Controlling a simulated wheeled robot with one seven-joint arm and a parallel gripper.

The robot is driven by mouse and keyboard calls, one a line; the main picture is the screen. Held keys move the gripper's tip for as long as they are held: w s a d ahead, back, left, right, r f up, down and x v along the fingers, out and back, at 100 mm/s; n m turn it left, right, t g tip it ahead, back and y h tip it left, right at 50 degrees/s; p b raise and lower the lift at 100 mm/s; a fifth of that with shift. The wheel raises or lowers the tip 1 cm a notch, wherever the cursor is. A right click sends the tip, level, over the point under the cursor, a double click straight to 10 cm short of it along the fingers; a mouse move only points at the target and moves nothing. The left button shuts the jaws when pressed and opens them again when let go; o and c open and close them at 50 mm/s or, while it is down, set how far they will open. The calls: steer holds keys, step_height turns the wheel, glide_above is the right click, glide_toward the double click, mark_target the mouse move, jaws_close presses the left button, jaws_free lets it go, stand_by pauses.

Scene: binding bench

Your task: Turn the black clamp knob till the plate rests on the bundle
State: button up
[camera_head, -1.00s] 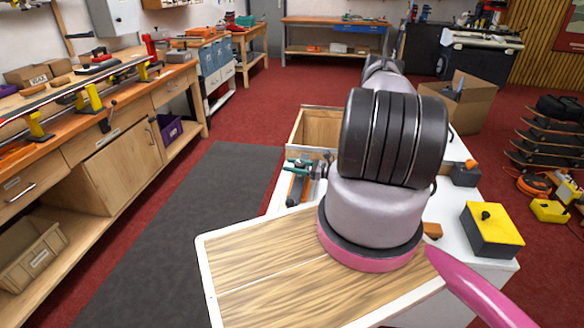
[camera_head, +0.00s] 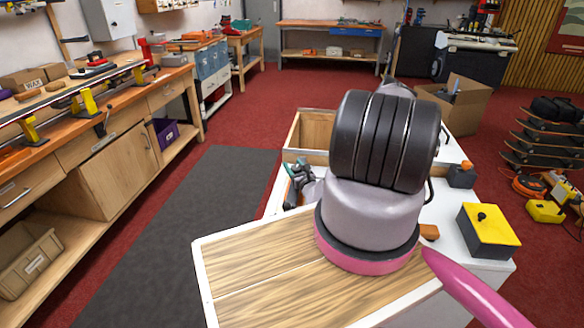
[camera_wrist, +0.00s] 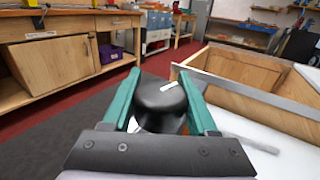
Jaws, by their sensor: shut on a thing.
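The black clamp knob (camera_wrist: 161,104) sits between the two green fingers of my gripper (camera_wrist: 163,90) in the wrist view. It is round, with a short white mark on its top. The fingers are closed on its two sides. In the head view, my gripper (camera_head: 294,172) shows only in part, left of my arm, by the near left edge of the white bench (camera_head: 280,193). The knob cannot be made out there. The plate and the bundle cannot be made out in either view; my arm covers much of the bench.
An open wooden box (camera_head: 313,130) stands at the far end of the white bench, and also shows in the wrist view (camera_wrist: 240,72). A yellow-topped black block (camera_head: 488,230) sits at the right. A long wooden workbench (camera_head: 110,105) runs along the left, beyond a dark floor mat (camera_head: 190,230).

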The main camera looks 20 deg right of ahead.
steer(key=shift+d+r+m+h, duration=0.15)
steer(key=shift+m+h, duration=0.35)
steer(key=shift+h, duration=0.3)
steer(key=shift+d+m+h, duration=0.15)
steer(key=shift+m+h, duration=0.35)
steer(key=shift+h, duration=0.3)
steer(key=shift+w, duration=0.1)
steer(key=o, duration=1.4)
steer(key=shift+s+a, duration=0.1)
steer(key=shift+s, duration=0.3)
steer(key=v, duration=1)
steer(key=shift+a+r, duration=0.1)
